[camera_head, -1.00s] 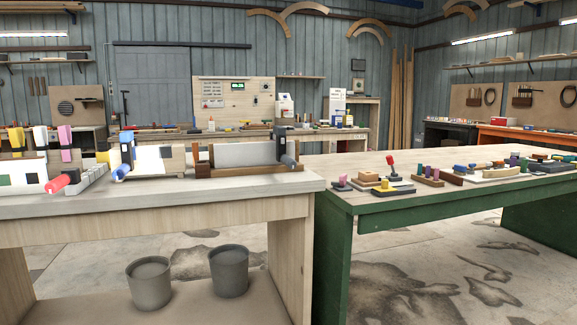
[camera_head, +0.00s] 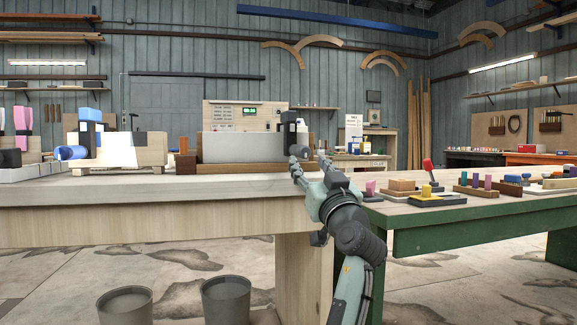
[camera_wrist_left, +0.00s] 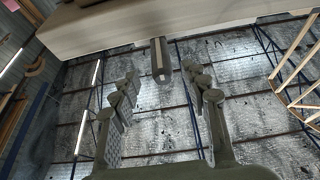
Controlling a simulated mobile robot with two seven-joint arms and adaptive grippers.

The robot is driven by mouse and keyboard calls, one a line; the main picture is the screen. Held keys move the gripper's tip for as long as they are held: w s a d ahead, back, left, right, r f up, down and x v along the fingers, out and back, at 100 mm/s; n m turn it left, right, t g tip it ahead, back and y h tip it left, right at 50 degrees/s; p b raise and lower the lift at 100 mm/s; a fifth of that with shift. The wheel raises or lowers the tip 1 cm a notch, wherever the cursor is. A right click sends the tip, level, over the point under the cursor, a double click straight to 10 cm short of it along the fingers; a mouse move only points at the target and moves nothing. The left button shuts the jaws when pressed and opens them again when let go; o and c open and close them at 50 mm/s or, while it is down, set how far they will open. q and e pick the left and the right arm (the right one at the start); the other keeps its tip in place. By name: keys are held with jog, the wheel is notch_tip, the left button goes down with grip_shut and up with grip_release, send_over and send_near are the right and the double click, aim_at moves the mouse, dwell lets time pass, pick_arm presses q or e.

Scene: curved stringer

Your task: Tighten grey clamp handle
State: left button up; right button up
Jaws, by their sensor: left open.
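The clamp (camera_head: 288,128) stands upright and dark at the right end of a pale panel on the left bench. Its grey handle (camera_head: 298,151) sticks out toward me at its lower part. My left gripper (camera_head: 308,164) is just in front of the handle, with its fingers spread. In the left wrist view the grey handle (camera_wrist_left: 160,58) shows between and beyond the open fingertips (camera_wrist_left: 160,80), apart from both fingers. Whether the tips overlap the handle in depth is unclear. My right gripper is in neither view.
The left bench (camera_head: 150,190) carries the panel (camera_head: 228,147) on a brown base and a block with a blue-handled clamp (camera_head: 72,152). A green-edged bench (camera_head: 430,218) with small coloured parts stands to the right. Two grey buckets (camera_head: 226,300) sit below.

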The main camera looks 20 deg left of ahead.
aim_at(301, 152)
pick_arm(q)
jog(key=x, duration=0.7)
